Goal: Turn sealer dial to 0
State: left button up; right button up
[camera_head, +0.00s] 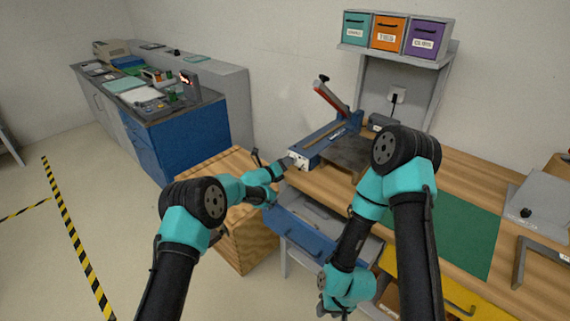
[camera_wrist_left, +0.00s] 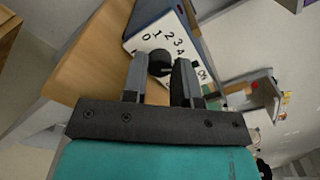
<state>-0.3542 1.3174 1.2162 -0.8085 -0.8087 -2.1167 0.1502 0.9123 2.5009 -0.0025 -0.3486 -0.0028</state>
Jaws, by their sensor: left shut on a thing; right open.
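The blue sealer (camera_head: 330,137), with a raised red lever arm, stands at the back left of the wooden bench. Its pale front panel (camera_wrist_left: 168,36) fills the top of the left wrist view and shows the numbers 0 to 4 and the word ON. The black dial (camera_wrist_left: 160,62) sits below the numbers; its pointer cannot be read. My left gripper (camera_wrist_left: 160,68) is shut on the dial, one finger on each side. In the head view my left gripper (camera_head: 284,164) reaches the panel end, where the dial is hidden.
An open blue drawer (camera_head: 305,232) lies below the sealer, beside a wooden crate (camera_head: 243,240). A green mat (camera_head: 455,230) covers the bench right of my right arm. Teal, orange and purple bins (camera_head: 388,33) stand on the shelf above.

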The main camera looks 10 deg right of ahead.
pick_arm(q)
jog(key=shift+n, duration=3.5)
jog(key=o, duration=0.6)
jog(key=shift+a, duration=0.1)
jog(key=shift+o, duration=0.2)
jog(key=shift+a, duration=0.1)
jog(key=v, duration=1.7)
